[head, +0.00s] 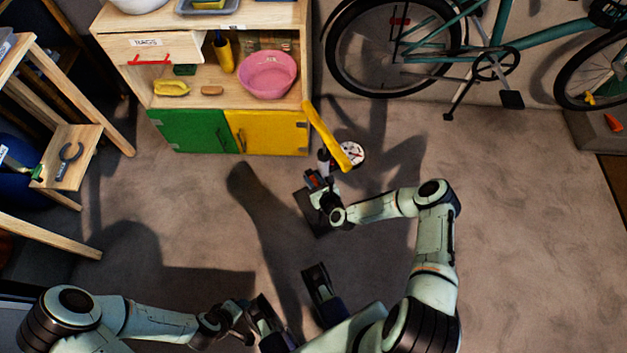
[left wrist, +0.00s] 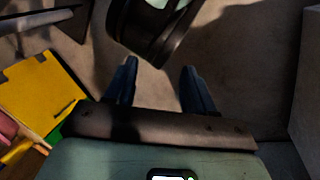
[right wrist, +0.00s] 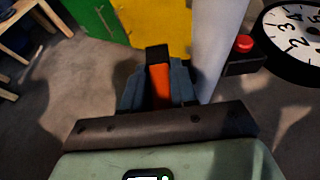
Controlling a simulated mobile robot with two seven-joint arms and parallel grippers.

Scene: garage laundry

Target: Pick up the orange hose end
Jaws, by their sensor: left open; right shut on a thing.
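The orange hose end (right wrist: 160,82) is upright between the fingers of my right gripper (right wrist: 158,85), which is shut on it. In the head view the right gripper (head: 316,181) is low over the floor, beside the floor pump, and the hose end shows only as a small orange-red patch. The pump has a long yellow handle (head: 328,136), a pale barrel (right wrist: 214,45) and a round white dial (head: 351,154). The barrel stands just right of the gripper in the right wrist view. My left gripper (left wrist: 159,78) is open and empty, far from the pump.
A cabinet with a green door (head: 190,131) and a yellow door (head: 262,131) stands behind the pump; a pink bowl (head: 267,74) is on its shelf. A teal bicycle (head: 490,50) leans at the back right. Wooden shelving (head: 72,150) is at left. The right floor is clear.

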